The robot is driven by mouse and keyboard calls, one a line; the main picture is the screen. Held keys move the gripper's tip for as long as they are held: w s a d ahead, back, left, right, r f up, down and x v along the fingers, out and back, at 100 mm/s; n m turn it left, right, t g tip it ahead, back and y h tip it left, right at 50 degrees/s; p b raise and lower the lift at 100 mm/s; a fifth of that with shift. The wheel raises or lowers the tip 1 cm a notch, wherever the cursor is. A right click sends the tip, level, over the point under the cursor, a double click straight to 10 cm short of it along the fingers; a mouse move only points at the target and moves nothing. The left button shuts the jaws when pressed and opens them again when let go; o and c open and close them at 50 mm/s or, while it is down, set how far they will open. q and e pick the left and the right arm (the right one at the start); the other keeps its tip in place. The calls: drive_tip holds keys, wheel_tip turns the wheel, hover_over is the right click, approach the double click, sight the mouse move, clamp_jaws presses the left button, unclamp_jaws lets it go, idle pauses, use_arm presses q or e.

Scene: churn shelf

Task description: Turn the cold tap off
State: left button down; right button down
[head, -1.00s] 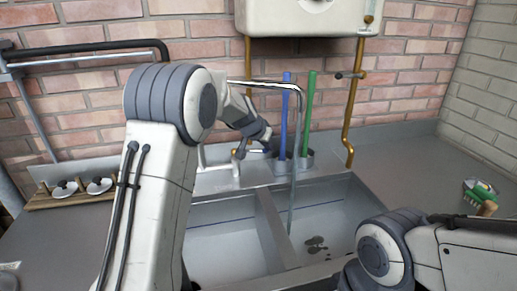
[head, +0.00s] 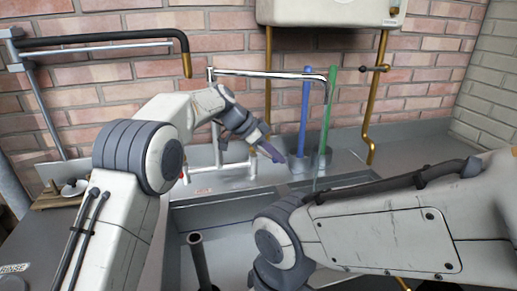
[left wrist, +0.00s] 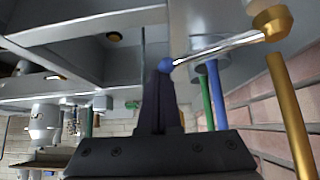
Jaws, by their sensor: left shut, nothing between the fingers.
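The cold tap's chrome lever (left wrist: 215,48) shows in the left wrist view, running from a brass fitting to a blue knob (left wrist: 166,65). My left gripper (left wrist: 161,72) is shut and empty; its tips are at the knob, and I cannot tell if they touch it. In the head view my left gripper (head: 274,153) is above the back edge of the sink, in front of the tap's pipework, and hides the lever. The chrome spout (head: 270,74) reaches right over the sink; a faint thin stream seems to fall from its end. My right gripper is out of view.
Blue (head: 304,115) and green (head: 326,110) handles stand in holders right of my left gripper. A dark tube (head: 200,262) stands in the sink basin (head: 235,245). My right arm covers the right front. Brass pipes (head: 375,100) run down the brick wall.

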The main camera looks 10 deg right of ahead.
use_arm(q)
drive_tip(key=shift+s+a+m+g+p, duration=0.25)
drive_tip(key=shift+a+m+g+p, duration=0.2)
drive_tip(key=shift+a+m, duration=0.3)
drive_tip(key=shift+s+a+m+g+p, duration=0.25)
drive_tip(key=shift+a+m+g+p, duration=0.25)
drive_tip(key=shift+a, duration=0.4)
drive_tip(key=shift+s+a+m+g+p, duration=0.3)
drive_tip(key=shift+a+m+g, duration=0.25)
drive_tip(key=shift+a+m, duration=0.25)
drive_tip(key=shift+a, duration=0.1)
drive_tip(key=p+v, duration=0.7)
drive_tip(key=v, duration=0.3)
drive_tip(key=shift+w+d+p, duration=0.2)
drive_tip(key=shift+w+p, duration=0.1)
drive_tip(key=shift+r, duration=0.1)
